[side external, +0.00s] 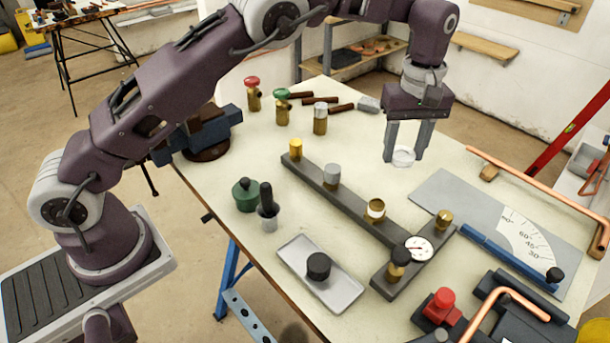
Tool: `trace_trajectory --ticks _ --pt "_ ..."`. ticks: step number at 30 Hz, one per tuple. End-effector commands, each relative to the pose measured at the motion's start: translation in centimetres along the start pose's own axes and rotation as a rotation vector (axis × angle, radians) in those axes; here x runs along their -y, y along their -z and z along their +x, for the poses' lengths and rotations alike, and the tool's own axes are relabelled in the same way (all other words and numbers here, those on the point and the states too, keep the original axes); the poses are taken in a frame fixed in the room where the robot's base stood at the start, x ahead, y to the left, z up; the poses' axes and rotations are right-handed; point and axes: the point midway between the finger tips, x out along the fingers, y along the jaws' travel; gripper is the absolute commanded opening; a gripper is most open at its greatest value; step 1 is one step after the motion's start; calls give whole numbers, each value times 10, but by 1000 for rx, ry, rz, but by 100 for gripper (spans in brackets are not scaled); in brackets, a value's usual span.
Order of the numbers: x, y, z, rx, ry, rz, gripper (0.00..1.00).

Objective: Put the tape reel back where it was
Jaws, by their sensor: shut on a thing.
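My gripper (403,158) points down over the right back part of the table. Its two fingers are shut on a small white round reel, the tape reel (403,156), held between the fingertips. The reel appears above the tabletop; its exact height is hard to tell. The bar meets a crosspiece with a round dial gauge (418,248).
A grey plate with an angle scale (450,205) and a copper pipe (530,185) lie right of my gripper.

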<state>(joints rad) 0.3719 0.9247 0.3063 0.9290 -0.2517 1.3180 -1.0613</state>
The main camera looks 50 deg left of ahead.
Motion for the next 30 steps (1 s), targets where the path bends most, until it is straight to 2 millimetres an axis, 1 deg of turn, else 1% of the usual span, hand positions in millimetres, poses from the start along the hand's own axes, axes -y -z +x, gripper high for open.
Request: trace_trajectory --ticks 2,4,5,8,9,11,12,14,15,17,18,20,21,24,27,30 --pt "2 3 0 0 0 -8 23" --pt "9 13 0 1 1 -32 23" --pt "13 20 0 1 0 -47 23" --pt "37 50 2 1 -2 -122 23" --pt "50 63 3 1 -1 -159 23" --pt "72 83 4 1 -4 -217 23" --pt "90 96 6 1 -4 -258 23" --pt "118 114 8 0 -5 -325 23" --pt "141 125 9 0 -6 -372 23" --pt "177 138 12 -1 -5 -447 23" --pt "203 144 15 -2 -5 -498 23" --pt "240 148 18 -3 -6 -569 23" --pt "262 148 20 -2 -5 -611 23" --pt "309 140 26 -3 -3 -698 23" --pt "338 131 29 -4 -2 -754 23" --pt "352 124 34 -4 -1 -782 23"
